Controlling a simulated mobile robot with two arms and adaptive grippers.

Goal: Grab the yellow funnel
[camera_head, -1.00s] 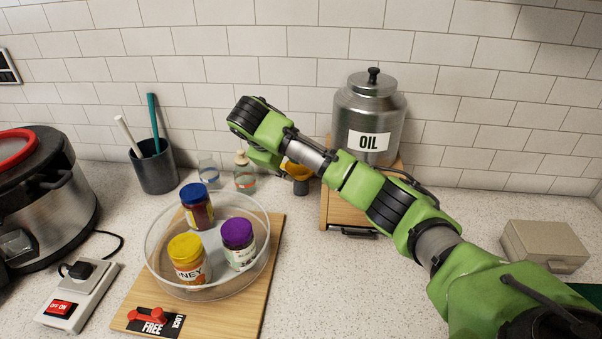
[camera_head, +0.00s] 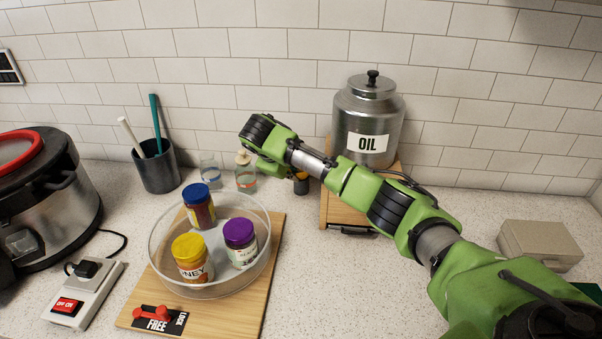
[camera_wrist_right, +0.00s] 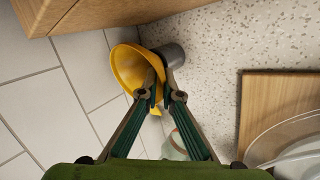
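The yellow funnel (camera_wrist_right: 125,70) shows in the right wrist view, its wide rim towards the upper left, against a dark grey cup (camera_wrist_right: 172,55). The fingers of my right gripper (camera_wrist_right: 162,84) lean inward, tips close together at the funnel, with yellow between them. I cannot tell whether they press on it. In the head view my right gripper hides nearly all of the funnel; part of the dark cup (camera_head: 301,186) shows below the arm. My left gripper is not in view.
A glass bowl (camera_head: 160,265) with several jars stands on a wooden board (camera_head: 250,304). A metal oil canister (camera_head: 367,110) on a wooden stand is close on the right. The tiled wall is behind.

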